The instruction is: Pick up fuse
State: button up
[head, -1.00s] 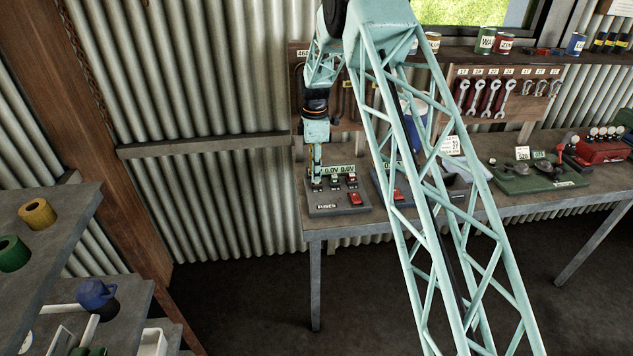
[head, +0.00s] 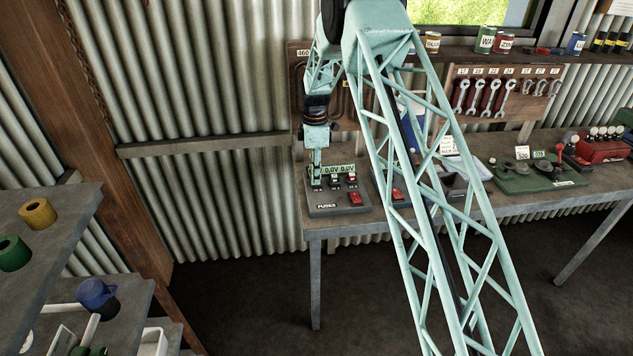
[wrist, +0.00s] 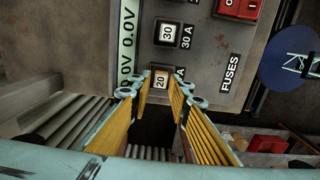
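A grey fuse box (head: 335,209) stands at the left end of the bench. In the wrist view, a small fuse marked 20 (wrist: 162,78) sits in the box between the tips of my gripper (wrist: 162,82). My gripper points down at the box's left side in the head view (head: 316,186). Its two yellow-padded fingers stand on either side of the 20 fuse. Whether the pads press on it or leave a gap cannot be made out. A fuse marked 30 (wrist: 167,33) sits beside it, clear of the fingers. The 20's printed label is partly hidden by a finger.
The box carries a 0.0V display (head: 340,169) and a red switch (head: 355,198). Other devices stand along the bench to the right, including a green one (head: 530,177). Wrenches (head: 485,97) hang on the wall board behind. Shelves (head: 50,205) stand at the lower left.

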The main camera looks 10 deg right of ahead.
jog(key=c, duration=0.3)
jog(key=shift+c, duration=0.2)
jog(key=shift+r, duration=0.15)
jog(key=shift+r, duration=1.55)
jog(key=shift+s+r, duration=0.1)
jog(key=shift+s, duration=0.05)
jog(key=s+d, duration=0.2)
jog(key=s, duration=0.3)
jog(key=s+d+r+b, duration=0.1)
jog(key=s, duration=0.3)
jog(key=s+d+b, duration=0.1)
jog(key=s+d, duration=0.1)
jog(key=s, duration=0.3)
jog(key=shift+s+d+r, duration=0.2)
jog(key=shift+s+d, duration=0.1)
jog(key=shift+s, duration=0.05)
